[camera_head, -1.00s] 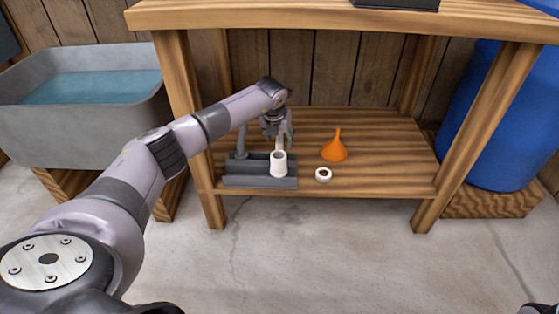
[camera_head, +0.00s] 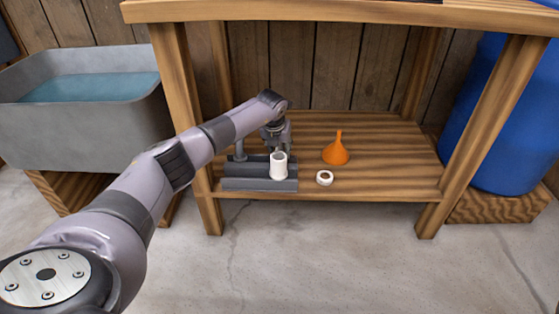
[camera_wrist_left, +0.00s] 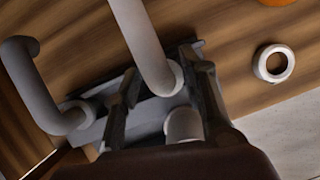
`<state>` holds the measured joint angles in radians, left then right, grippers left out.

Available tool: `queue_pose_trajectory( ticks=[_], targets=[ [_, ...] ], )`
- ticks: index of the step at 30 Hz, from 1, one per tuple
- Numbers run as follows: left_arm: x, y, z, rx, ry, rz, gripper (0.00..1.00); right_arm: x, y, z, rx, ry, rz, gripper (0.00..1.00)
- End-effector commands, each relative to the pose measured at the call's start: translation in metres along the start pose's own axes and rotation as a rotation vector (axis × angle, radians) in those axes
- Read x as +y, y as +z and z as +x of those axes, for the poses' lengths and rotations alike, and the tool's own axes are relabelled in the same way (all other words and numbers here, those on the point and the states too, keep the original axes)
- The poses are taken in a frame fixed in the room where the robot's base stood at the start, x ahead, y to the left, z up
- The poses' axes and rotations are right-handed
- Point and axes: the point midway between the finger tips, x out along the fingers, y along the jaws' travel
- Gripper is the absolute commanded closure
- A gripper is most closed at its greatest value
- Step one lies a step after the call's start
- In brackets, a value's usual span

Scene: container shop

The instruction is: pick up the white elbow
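A grey rack (camera_head: 250,184) stands on the lower shelf. A short white tube (camera_head: 279,165) stands upright at its front, and shows in the left wrist view (camera_wrist_left: 183,125). A clearly bent pale grey pipe (camera_wrist_left: 40,95) stands at the rack's left end. A long pale pipe (camera_wrist_left: 142,45) rises between the fingers of my left gripper (camera_wrist_left: 160,75); its upper end is out of frame. I cannot tell for sure which piece is the white elbow. My left gripper also shows in the head view (camera_head: 277,140), behind the white tube. Its fingers look open, with gaps beside the pipe.
A white ring (camera_head: 324,178) and an orange funnel (camera_head: 336,150) stand on the shelf (camera_head: 385,160) to the right. Wooden legs (camera_head: 208,212) and the tabletop (camera_head: 330,14) frame the space. A water basin (camera_head: 85,130) is left, a blue barrel (camera_head: 500,130) right.

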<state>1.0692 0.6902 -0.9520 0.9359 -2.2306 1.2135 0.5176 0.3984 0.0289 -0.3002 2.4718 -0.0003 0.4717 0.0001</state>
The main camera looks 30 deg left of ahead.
Motion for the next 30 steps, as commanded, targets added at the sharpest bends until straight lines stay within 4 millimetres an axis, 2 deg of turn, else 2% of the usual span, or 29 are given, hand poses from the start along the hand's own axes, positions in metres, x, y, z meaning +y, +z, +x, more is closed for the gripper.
queue_pose_trajectory(
  ticks=[2, 16, 30],
  targets=[
    [0.0002, -0.0002, 0.0001, 0.0, 0.0, 0.0, 0.69, -0.0001, 0.0, -0.0001, 0.0, 0.0, 0.0, 0.6],
    [0.0005, -0.0004, 0.0003, 0.001, 0.001, 0.0, 1.0, -0.0001, -0.0002, -0.0003, 0.0, 0.0, 0.001, 0.6],
    [0.0007, -0.0006, 0.0005, 0.001, 0.002, 0.0, 1.0, 0.0, -0.0001, -0.0004, 0.0, 0.0, 0.0, 0.6]
  ],
)
